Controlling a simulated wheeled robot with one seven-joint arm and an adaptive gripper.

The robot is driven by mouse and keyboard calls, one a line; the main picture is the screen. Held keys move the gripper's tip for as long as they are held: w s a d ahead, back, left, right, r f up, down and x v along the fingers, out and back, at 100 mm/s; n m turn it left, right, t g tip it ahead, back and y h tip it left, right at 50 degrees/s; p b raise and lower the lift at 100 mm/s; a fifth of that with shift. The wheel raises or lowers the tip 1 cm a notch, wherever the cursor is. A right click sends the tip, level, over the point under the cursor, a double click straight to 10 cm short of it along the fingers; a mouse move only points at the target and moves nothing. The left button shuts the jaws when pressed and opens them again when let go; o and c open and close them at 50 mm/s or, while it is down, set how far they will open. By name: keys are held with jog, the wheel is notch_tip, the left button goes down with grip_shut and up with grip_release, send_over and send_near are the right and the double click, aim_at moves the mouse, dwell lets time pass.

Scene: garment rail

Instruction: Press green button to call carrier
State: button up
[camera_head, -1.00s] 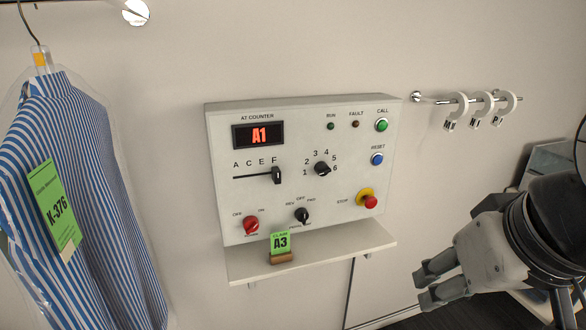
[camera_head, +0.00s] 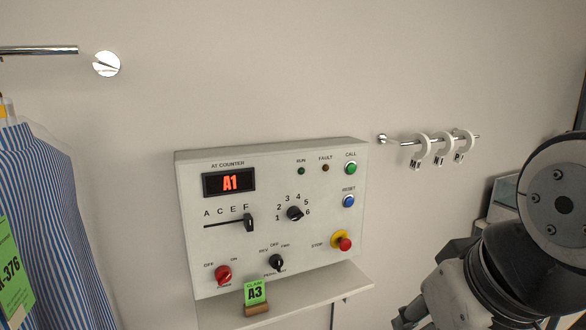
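The green CALL button (camera_head: 351,168) is at the top right of a white control panel (camera_head: 190,215) on the wall. The blue RESET button (camera_head: 348,201) is below it, and the yellow-ringed red STOP button (camera_head: 344,244) is lower still. The display (camera_head: 229,182) reads A1. The slider (camera_head: 248,222) stands at F.
A ledge (camera_head: 340,288) under the panel holds a green claim tag A3 (camera_head: 255,293). A striped shirt (camera_head: 45,215) in clear cover hangs at left. A short rail with white rings (camera_head: 441,148) is right of the panel. The wall between panel and gripper is clear.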

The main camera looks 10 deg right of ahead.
grip_shut()
dwell(1.0)
